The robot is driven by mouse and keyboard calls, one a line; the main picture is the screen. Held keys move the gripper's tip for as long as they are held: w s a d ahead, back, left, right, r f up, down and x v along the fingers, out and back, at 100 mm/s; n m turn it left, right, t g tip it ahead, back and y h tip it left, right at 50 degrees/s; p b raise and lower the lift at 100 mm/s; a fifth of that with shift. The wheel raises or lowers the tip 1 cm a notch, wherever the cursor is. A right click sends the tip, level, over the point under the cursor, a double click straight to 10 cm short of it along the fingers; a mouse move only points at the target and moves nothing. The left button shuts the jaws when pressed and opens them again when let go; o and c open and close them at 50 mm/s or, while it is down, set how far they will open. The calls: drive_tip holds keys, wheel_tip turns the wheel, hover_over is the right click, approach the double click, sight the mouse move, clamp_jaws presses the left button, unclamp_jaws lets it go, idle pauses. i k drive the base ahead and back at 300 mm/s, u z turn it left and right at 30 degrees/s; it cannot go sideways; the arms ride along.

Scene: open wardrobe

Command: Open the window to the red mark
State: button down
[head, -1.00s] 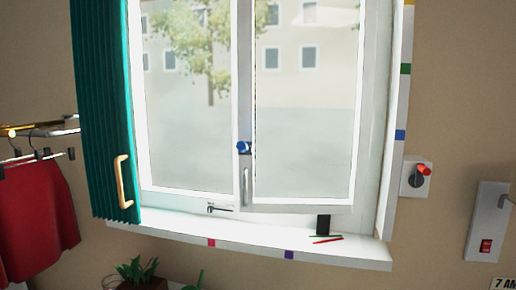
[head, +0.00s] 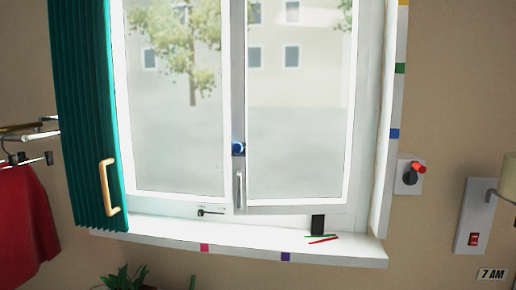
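The window (head: 237,120) has two white-framed panes, and the right sash stands slightly ajar at its bottom edge. A blue knob (head: 238,148) sits on the middle frame, with a grey vertical handle (head: 238,188) below it. A small black latch (head: 210,212) is on the bottom frame left of the handle. On the sill (head: 150,229) lie a red stick (head: 323,239) and a green stick (head: 321,235) by a black block (head: 318,224). Red-pink (head: 204,247) and purple (head: 285,256) marks are on the sill's front edge. My gripper is not in view.
A teal pleated shutter (head: 85,120) with a pale handle (head: 109,187) stands at the left. Red clothes (head: 25,215) hang from a rail at far left. A plant (head: 122,279) is below the sill. A red-knobbed switch (head: 411,176) and a lamp plate (head: 474,225) are on the right wall.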

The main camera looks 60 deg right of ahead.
sight(318, 209)
drive_tip(key=u, duration=0.6)
drive_tip(key=k, duration=0.1)
drive_tip(key=z, duration=1.85)
drive_tip(key=k, duration=0.95)
drive_tip(key=u, duration=0.1)
drive_tip(key=i, duration=0.85)
drive_tip(key=z, duration=0.05)
